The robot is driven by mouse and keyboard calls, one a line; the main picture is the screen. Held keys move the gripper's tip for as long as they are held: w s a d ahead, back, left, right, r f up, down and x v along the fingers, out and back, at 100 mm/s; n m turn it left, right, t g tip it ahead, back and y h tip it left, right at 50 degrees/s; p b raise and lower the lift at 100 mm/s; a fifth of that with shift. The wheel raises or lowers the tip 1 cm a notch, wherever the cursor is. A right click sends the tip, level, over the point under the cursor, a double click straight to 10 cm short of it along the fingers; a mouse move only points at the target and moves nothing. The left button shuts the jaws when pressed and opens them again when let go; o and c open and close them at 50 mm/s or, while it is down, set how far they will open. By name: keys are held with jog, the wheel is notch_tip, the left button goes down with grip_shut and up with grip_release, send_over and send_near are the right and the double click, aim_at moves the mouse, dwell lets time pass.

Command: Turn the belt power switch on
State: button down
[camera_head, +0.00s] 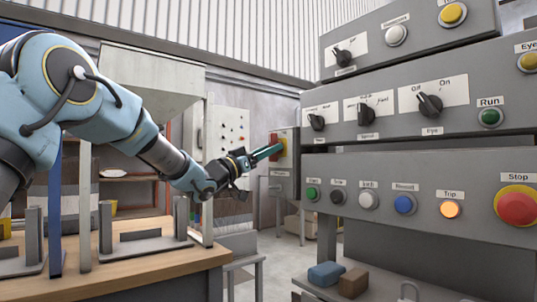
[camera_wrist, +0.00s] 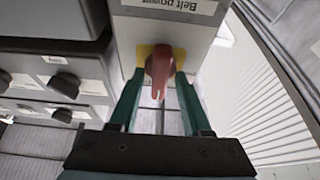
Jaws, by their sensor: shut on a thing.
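The belt power switch is a red rotary handle (camera_wrist: 159,72) on a yellow plate (camera_wrist: 144,51), below a white label reading "Belt power" (camera_wrist: 180,8) that appears upside down in the wrist view. It is on a grey box (camera_head: 287,184) beyond the panels in the head view, where the handle is mostly hidden behind my fingers. My gripper (camera_head: 276,149) reaches the box, and its green fingers are on both sides of the handle in the wrist view (camera_wrist: 158,86), shut on it. The handle's long end points toward the bottom of the wrist picture.
Large grey control panels (camera_head: 415,190) with knobs and buttons, including a red Stop button (camera_head: 517,206), fill the right. A wooden workbench (camera_head: 150,262) with metal fixtures stands at left. A brown block (camera_head: 353,282) and a blue block (camera_head: 326,274) lie on the low shelf.

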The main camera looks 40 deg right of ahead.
jog(key=shift+m, duration=0.3)
jog(key=c, duration=0.7)
grip_release()
jog(key=v, duration=1)
jog(key=shift+a+f+b, duration=0.15)
jog(key=shift+a+b, duration=0.2)
